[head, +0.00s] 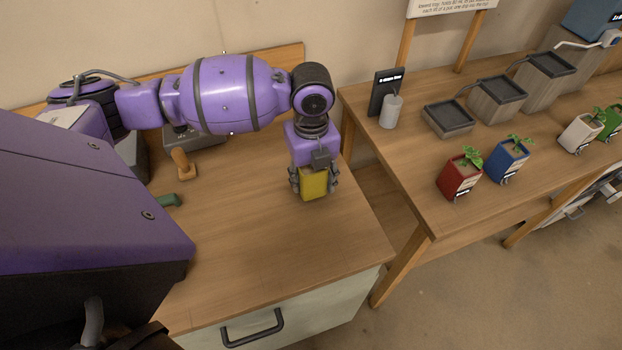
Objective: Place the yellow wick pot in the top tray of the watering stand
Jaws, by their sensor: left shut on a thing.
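My left gripper (314,180) is in the head view, pointing down over the left wooden bench. It is shut on the yellow wick pot (313,189), with a finger on each side. I cannot tell whether the pot touches the bench top. The gripper hides the pot's top. The watering stand is on the right bench, as stepped wooden blocks with dark trays: a low tray (449,117), a middle tray (498,90) and a high tray (546,65). No pot shows in these three trays. My right gripper is not in view.
A red pot (460,180), a blue pot (507,164), a white pot (580,135) and a green pot (610,125) with plants stand before the stand. A grey cylinder (391,112) stands by a dark sign (383,88). A gap separates the left bench (250,260) and right bench (400,180).

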